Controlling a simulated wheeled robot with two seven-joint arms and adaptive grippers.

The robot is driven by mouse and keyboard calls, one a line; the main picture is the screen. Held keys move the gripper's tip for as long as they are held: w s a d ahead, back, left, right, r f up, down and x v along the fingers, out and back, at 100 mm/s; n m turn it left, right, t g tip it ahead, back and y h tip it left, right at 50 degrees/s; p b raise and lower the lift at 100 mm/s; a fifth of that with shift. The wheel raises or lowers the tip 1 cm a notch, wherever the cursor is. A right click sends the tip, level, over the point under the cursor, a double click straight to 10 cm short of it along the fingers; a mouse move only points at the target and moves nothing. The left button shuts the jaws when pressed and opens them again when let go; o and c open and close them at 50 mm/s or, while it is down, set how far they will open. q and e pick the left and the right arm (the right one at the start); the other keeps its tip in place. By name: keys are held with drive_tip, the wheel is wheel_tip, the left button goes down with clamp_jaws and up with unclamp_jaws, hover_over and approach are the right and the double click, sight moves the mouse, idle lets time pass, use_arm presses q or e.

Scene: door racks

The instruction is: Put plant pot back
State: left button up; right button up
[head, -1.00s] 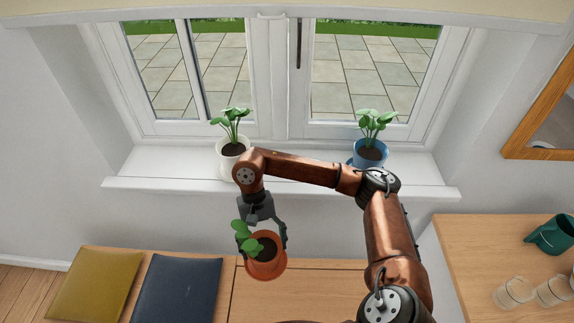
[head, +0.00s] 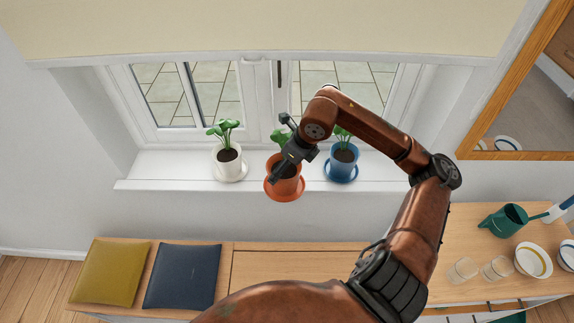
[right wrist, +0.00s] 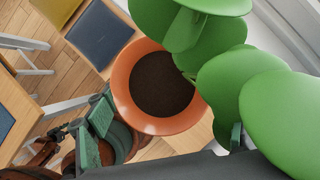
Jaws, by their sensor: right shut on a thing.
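My left gripper is not in view.
A white pot (head: 226,168) stands left on the sill and a blue pot (head: 343,164) stands right, close to the orange one. The window (head: 190,95) is behind. Below is a bench with yellow (head: 110,270) and navy (head: 182,276) cushions. A green watering can (head: 505,220) is at right.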

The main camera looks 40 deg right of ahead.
drive_tip(key=r+m, duration=0.1)
drive_tip(key=d+r, duration=0.1)
drive_tip(key=shift+d+r+m+h+p, duration=0.1)
drive_tip(key=shift+r+m+h+p, duration=0.2)
drive_tip(key=shift+m+h+p, duration=0.1)
drive_tip(key=shift+w+d+r+m, duration=0.1)
drive_tip(key=shift+d+m, duration=0.1)
drive_tip(key=shift+m, duration=0.1)
drive_tip(key=w+d+f+p, duration=0.6)
drive_tip(key=w+d+f, duration=0.2)
drive_tip(key=w+f, duration=0.3)
drive_tip(key=shift+d+f, duration=0.15)
drive_tip(key=shift+f, duration=0.8)
drive_tip(key=o, duration=2.1)
drive_tip(key=shift+f, duration=0.15)
drive_tip(key=shift+c, duration=0.2)
